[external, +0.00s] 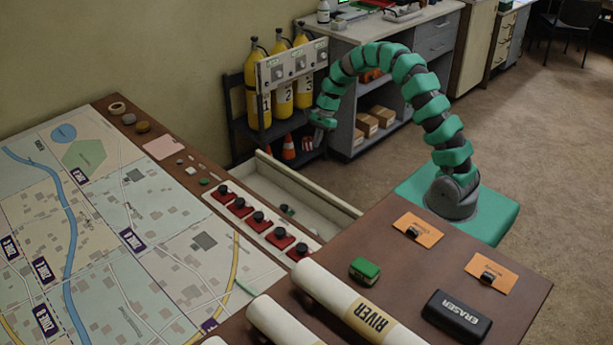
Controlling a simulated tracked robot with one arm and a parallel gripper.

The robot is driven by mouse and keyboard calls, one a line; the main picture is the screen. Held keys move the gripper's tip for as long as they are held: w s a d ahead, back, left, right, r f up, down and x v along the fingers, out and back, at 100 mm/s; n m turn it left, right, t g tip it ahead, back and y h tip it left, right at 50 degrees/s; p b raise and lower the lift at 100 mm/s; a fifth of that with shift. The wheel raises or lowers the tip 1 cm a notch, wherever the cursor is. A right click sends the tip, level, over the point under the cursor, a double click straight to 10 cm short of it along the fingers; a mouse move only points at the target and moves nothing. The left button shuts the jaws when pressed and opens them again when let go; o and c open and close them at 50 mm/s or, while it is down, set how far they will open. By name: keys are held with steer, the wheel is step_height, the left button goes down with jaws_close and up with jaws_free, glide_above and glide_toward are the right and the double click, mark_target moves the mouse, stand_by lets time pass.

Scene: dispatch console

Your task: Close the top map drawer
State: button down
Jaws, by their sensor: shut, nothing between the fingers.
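The top map drawer (311,184) is a pale, shallow box standing open from the side of the map table. Its long outer wall and part of its bare floor show, with a small dark and green object (287,210) inside. The near part of the drawer is hidden behind the table top. My gripper (319,142) hangs at the end of my green and grey arm, beyond the drawer's outer wall in the picture. It is small and dim here, shut and empty. It appears apart from the drawer; its exact height is hard to tell.
The map table (125,205) carries red-based black knobs (259,219), rolled maps (345,300), a green block (364,269) and an eraser (456,315). Numbered yellow cylinders (282,85) and orange cones (289,148) stand behind my gripper. Open floor (530,140) lies right.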

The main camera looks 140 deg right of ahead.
mark_target(300, 175)
steer(key=w+f+b, duration=0.1)
steer(key=w+f, duration=0.6)
steer(key=f, duration=0.2)
steer(key=shift+w+f+b, duration=0.15)
steer(key=shift+w+b, duration=0.15)
steer(key=shift+b, duration=0.05)
steer(key=shift+w+a+p, duration=0.1)
steer(key=shift+w+p, duration=0.45)
steer(key=w+p, duration=1.4)
steer(key=w, duration=0.9)
steer(key=shift+w, duration=0.1)
